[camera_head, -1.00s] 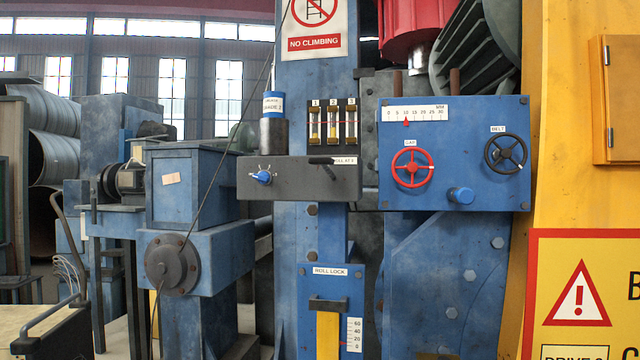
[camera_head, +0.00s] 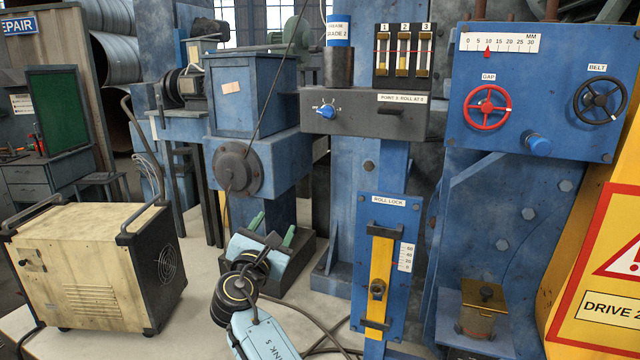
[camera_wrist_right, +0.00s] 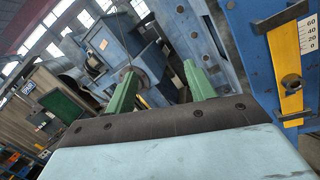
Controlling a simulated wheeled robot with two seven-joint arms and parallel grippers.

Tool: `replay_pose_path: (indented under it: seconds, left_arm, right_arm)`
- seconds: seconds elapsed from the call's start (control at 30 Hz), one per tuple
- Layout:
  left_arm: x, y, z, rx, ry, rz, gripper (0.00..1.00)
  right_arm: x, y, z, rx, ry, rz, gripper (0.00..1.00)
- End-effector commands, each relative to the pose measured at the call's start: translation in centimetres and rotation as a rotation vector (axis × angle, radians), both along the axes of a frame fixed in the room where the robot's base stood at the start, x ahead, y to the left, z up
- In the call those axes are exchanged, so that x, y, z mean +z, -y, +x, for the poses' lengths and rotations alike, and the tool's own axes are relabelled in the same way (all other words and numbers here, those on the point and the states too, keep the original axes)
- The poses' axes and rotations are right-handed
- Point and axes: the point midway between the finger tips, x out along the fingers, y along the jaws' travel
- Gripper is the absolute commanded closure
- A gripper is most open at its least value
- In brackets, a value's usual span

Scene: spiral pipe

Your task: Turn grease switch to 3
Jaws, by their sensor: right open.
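The grease switch is a small blue knob (camera_head: 326,111) on the left part of the front of a dark grey box (camera_head: 358,124). Small marks ring the knob, too small to read, and I cannot tell which one it points at. My right gripper (camera_head: 272,229) is low in the head view, below and left of the switch and well apart from it. Its two green fingers stand apart with nothing between them; they also show in the right wrist view (camera_wrist_right: 160,82). The knob cannot be made out in the wrist view. My left gripper is not in view.
A roll lock panel (camera_head: 379,270) with a yellow bar stands right of my gripper. A blue housing with a round flange (camera_head: 237,168) is behind it. Right are a red wheel (camera_head: 487,107) and a black wheel (camera_head: 600,100). A cream cabinet (camera_head: 95,265) stands left.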

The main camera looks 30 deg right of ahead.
Motion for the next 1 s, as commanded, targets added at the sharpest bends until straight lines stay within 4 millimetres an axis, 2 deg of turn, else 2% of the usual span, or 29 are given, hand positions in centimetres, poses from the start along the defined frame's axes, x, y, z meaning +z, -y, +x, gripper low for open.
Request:
replay_pose_path:
  seconds: [0.03,0.1,0.2,0.23,0.3,0.47,0.8,1.0]
  left_arm:
    - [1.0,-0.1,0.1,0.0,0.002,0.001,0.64]
    - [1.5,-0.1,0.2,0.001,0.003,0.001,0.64]
    - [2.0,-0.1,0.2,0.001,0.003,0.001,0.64]
    - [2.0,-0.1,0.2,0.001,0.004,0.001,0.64]
    - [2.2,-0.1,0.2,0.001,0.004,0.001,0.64]
    - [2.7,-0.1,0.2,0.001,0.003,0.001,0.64]
    - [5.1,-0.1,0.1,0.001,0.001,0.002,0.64]
    - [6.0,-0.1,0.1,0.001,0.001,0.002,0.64]
  right_arm:
    - [5.2,0.5,-0.7,-0.063,0.032,-0.068,0.45]
    - [10.0,1.0,-2.0,-0.147,0.051,-0.147,0.45]
    - [14.4,1.5,-3.6,-0.24,0.067,-0.215,0.45]
    - [15.2,1.6,-4.0,-0.259,0.069,-0.228,0.45]
    - [16.5,1.9,-4.5,-0.289,0.071,-0.248,0.45]
    - [17.6,3.1,-4.1,-0.307,0.071,-0.259,0.45]
    - [20.3,8.8,-0.7,-0.303,0.07,-0.259,0.45]
    - [21.3,11.3,0.8,-0.3,0.07,-0.258,0.45]
